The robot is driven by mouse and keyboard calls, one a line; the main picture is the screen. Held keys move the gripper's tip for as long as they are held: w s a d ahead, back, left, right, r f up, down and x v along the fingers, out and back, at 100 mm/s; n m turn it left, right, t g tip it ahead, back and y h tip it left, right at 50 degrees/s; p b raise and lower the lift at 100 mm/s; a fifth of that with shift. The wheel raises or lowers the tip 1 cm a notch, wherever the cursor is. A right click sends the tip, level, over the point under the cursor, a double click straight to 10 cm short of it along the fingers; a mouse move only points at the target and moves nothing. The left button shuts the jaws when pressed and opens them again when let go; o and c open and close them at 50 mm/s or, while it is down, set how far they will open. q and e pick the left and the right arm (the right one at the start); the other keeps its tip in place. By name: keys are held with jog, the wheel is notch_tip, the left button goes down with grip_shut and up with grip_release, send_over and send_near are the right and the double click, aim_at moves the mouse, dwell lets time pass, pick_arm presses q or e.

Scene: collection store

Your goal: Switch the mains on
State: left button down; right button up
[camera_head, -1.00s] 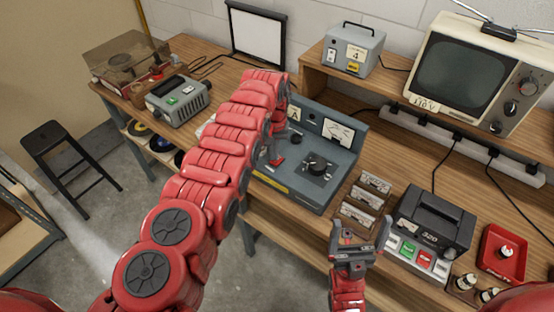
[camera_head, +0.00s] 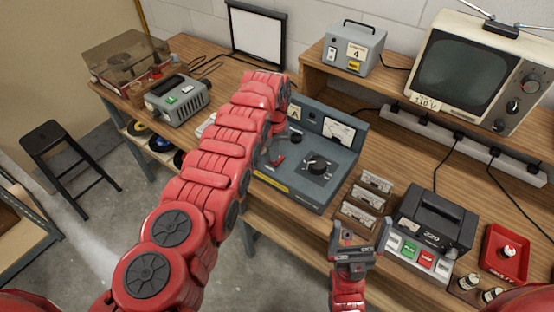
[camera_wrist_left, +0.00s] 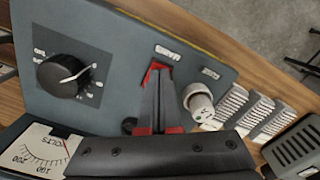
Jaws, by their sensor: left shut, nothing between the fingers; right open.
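The grey-blue bench supply (camera_head: 300,190) stands on the wooden bench, with a dial knob (camera_head: 317,165) and a meter (camera_head: 338,131) on it. In the left wrist view, its panel (camera_wrist_left: 120,40) shows a red switch (camera_wrist_left: 152,72) by a label that seems to read MAINS. My left gripper (camera_wrist_left: 160,75) is shut and empty, its tips at the switch and partly covering it. I cannot tell if they touch, or the switch's position. In the head view my left arm partly hides this gripper (camera_head: 275,150). My right gripper (camera_head: 359,232) is open and empty near the bench's front edge.
A silver round cap (camera_wrist_left: 198,100) sits close beside my left fingers. A red tray (camera_head: 505,252), a television (camera_head: 480,70) and a power strip (camera_head: 460,140) are further right.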

pick_arm(q)
jog(key=shift+f+b, duration=0.35)
jog(key=shift+f, duration=0.1)
jog(key=shift+r, duration=0.2)
notch_tip(320, 180, up, 7)
jog(key=p, duration=0.6)
jog(key=shift+p, duration=0.3)
jog(key=shift+f, duration=0.1)
